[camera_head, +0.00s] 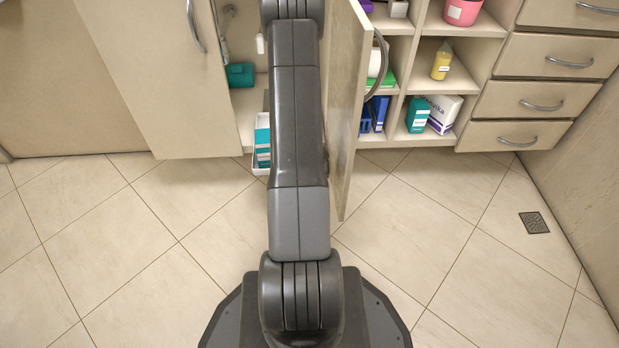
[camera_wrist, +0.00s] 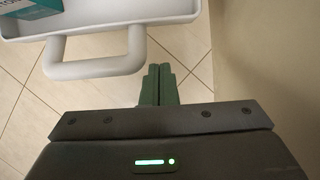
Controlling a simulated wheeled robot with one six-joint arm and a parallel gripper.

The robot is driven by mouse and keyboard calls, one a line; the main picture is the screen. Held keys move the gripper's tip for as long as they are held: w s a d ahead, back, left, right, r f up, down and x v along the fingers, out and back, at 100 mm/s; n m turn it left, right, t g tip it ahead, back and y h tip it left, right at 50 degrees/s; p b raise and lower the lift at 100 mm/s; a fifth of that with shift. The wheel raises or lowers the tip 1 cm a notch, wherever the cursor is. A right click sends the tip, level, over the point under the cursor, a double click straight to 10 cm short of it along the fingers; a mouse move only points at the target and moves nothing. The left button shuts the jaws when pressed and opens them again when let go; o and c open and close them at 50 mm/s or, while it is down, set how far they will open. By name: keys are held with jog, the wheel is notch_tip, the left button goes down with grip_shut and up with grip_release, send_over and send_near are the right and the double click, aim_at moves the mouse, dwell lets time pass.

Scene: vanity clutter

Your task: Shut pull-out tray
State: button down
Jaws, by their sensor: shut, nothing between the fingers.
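The pull-out tray (camera_head: 261,162) is white and sticks out of the open cabinet, low down, partly hidden behind my arm. A teal and white box (camera_head: 262,140) is in it. In the wrist view the tray (camera_wrist: 165,12) shows at the top left, with its white loop handle (camera_wrist: 97,68) towards me and a corner of the teal box (camera_wrist: 28,8). My gripper (camera_wrist: 160,72) is shut and empty. Its fingertips lie just right of the handle in the picture; I cannot tell whether they touch it. The head view does not show my gripper.
An open cabinet door (camera_head: 349,105) stands out to the right of my arm, and shows as a beige panel (camera_wrist: 265,60) right of the fingers. Another door (camera_head: 160,75) is at the left. Open shelves (camera_head: 425,78) and drawers (camera_head: 530,100) are further right. The tiled floor (camera_head: 130,220) is clear.

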jog(key=shift+w+r+p, duration=0.15)
jog(key=shift+w+p, duration=0.8)
jog(key=shift+p, duration=0.1)
jog(key=shift+w+r+p, duration=0.15)
jog(key=shift+w+p, duration=0.75)
jog(key=shift+p, duration=0.15)
jog(key=shift+w, duration=0.1)
